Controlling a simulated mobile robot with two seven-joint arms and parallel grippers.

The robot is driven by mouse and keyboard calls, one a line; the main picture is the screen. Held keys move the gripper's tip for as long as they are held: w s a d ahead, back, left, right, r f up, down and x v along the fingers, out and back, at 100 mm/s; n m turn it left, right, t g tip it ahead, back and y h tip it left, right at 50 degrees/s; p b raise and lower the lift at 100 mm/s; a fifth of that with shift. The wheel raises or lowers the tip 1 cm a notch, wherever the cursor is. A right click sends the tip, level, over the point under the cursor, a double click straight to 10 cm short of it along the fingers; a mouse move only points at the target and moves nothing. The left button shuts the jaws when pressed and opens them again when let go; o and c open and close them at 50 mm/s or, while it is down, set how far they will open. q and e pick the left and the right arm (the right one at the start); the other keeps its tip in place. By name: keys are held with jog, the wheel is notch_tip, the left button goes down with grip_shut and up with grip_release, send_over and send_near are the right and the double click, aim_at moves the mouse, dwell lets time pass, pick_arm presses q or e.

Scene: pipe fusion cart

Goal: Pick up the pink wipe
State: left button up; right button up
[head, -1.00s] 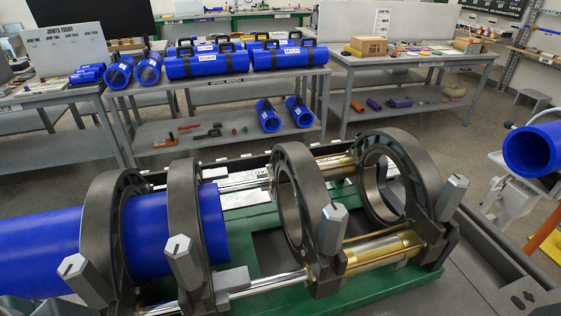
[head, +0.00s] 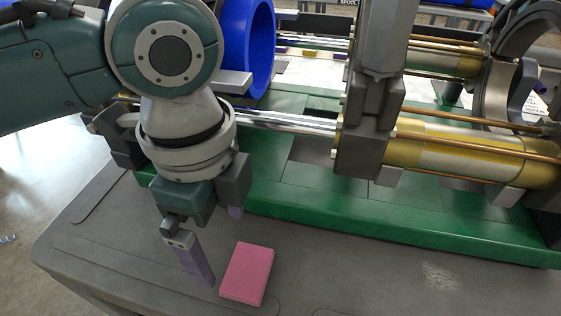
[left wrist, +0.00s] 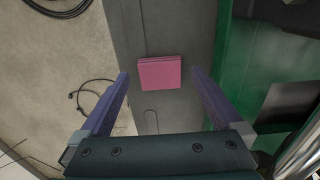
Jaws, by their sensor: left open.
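The pink wipe (head: 247,274) is a folded flat pad lying on the grey cart top, near its front edge. It also shows in the left wrist view (left wrist: 160,72), beyond and between the two fingertips. My left gripper (head: 222,248) is open and empty, pointing down above the cart top beside the wipe. In the left wrist view its purple fingers (left wrist: 160,82) stand wide apart, one to each side of the wipe, and do not touch it. My right gripper is not in view.
The green machine bed (head: 400,220) with its clamps and metal rods stands just behind the wipe. A blue pipe (head: 247,45) is clamped behind my left arm. The grey cart top (head: 370,280) is clear to the right. A black cable (left wrist: 88,92) lies on the floor.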

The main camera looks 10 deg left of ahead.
pick_arm(q)
jog(key=f, duration=0.4)
jog(key=d+f+b, duration=0.1)
jog(key=f, duration=0.1)
jog(key=shift+s, duration=0.1)
jog(key=shift+c, duration=0.2)
jog(key=c, duration=1)
notch_tip(320, 180, up, 20)
jog(key=r+p, duration=0.1)
jog(key=p, duration=0.3)
jog(key=shift+c, duration=0.2)
notch_tip(320, 180, up, 8)
jog(key=n+p, duration=0.3)
jog(key=n, duration=0.5)
send_over(236, 264)
jog(key=w+a, duration=0.2)
jog(key=a, duration=0.1)
jog(key=a+r+n+p, duration=0.3)
jog(key=r+n, duration=0.6)
jog(key=n, duration=0.1)
jog(key=s+r+p, duration=0.3)
jog(key=r+p, duration=1.4)
jog(key=p, duration=0.1)
jog(key=s+r+p, duration=0.3)
jog(key=r+p, duration=1.5)
jog(key=p, duration=0.1)
jog(key=shift+a+r+p, duration=0.15)
jog(key=shift+r+p, duration=0.15)
jog(key=shift+r, duration=0.05)
